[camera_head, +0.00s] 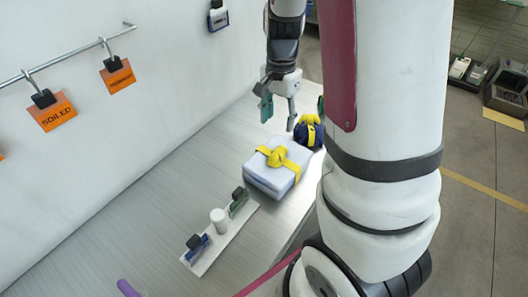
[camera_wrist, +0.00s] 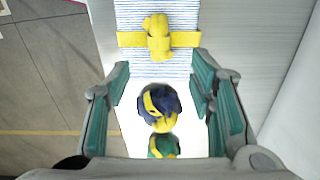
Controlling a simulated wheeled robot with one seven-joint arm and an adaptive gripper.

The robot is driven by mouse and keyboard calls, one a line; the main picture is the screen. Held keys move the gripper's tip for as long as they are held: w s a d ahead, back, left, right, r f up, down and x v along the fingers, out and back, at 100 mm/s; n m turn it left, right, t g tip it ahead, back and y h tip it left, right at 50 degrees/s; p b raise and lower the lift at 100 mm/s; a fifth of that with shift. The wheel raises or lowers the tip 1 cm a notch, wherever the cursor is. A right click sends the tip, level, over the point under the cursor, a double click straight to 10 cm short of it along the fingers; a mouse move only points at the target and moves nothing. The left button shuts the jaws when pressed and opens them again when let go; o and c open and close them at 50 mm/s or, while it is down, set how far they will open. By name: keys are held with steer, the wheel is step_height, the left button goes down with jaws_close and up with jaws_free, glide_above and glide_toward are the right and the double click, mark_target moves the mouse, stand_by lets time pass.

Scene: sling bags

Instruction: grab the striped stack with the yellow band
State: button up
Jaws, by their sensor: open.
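The striped stack (camera_head: 270,180) is a folded white and pale blue block on the table, tied with a yellow band and knot (camera_head: 277,157). In the wrist view the stack (camera_wrist: 215,18) shows fine blue stripes at the top of the picture, with its yellow band (camera_wrist: 185,40) running across. My gripper (camera_head: 279,112) is open and empty, above the table and beyond the stack in the head view. In the wrist view its teal-padded fingers (camera_wrist: 160,66) stand apart, with the stack ahead of them and not between them.
A navy bundle with yellow straps (camera_head: 309,133) lies behind the stack; in the wrist view the bundle (camera_wrist: 157,105) shows between my fingers, below them. A white tray (camera_head: 222,242) with small items lies in front. A wall rail (camera_head: 75,52) holds orange tags. Bare table lies left.

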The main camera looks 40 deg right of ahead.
glide_above(278, 150)
steer(key=f, duration=0.7)
steer(key=shift+a+f, duration=0.25)
steer(key=shift+f, duration=0.15)
steer(key=shift+d+f, duration=0.15)
steer(key=shift+f, duration=1.2)
steer(key=shift+d+f, duration=0.15)
steer(key=shift+f, duration=1.15)
steer(key=shift+c, duration=0.5)
jaws_close()
